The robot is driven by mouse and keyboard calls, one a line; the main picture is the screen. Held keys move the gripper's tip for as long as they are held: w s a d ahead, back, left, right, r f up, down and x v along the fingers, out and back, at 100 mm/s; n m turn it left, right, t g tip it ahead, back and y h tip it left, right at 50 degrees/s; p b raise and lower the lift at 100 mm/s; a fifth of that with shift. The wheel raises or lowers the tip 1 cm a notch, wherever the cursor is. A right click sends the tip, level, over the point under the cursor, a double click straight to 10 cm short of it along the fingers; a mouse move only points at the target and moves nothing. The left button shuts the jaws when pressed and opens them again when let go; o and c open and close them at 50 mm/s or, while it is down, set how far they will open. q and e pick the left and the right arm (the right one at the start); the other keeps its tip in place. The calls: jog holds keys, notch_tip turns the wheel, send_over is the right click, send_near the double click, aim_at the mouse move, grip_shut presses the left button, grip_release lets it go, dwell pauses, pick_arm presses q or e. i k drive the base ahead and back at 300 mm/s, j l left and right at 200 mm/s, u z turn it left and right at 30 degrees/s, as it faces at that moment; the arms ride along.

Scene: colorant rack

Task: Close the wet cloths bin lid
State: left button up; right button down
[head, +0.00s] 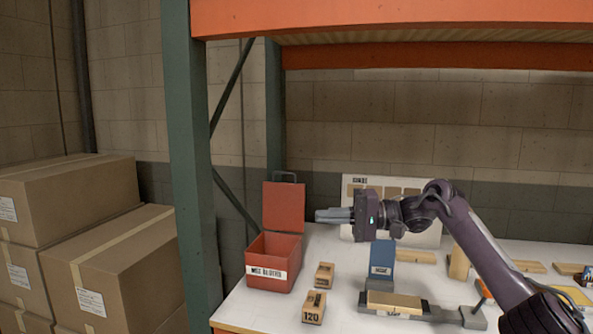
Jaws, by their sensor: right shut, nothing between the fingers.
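The wet cloths bin (269,273) is a red box with a white label on its front, standing at the left end of the white shelf top. Its red lid (284,207) stands upright at the back, hinged open, with a dark handle at its upper edge. The inside of the bin shows dark and I cannot make out its contents. My right gripper (320,215) is shut and empty, pointing left, just right of the lid at about the lid's lower half. I cannot tell whether the fingertips touch the lid. My left gripper is not in view.
Wooden blocks, one marked 120 (314,307), stand right of the bin. A blue upright piece (380,265) and a grey tool with a wooden block (394,302) lie further right. A green post (190,160) rises left of the bin. Cardboard boxes (105,255) are stacked at left.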

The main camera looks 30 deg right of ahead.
aim_at(284, 203)
jog(key=i+l, duration=1.25)
jog(key=l, duration=0.15)
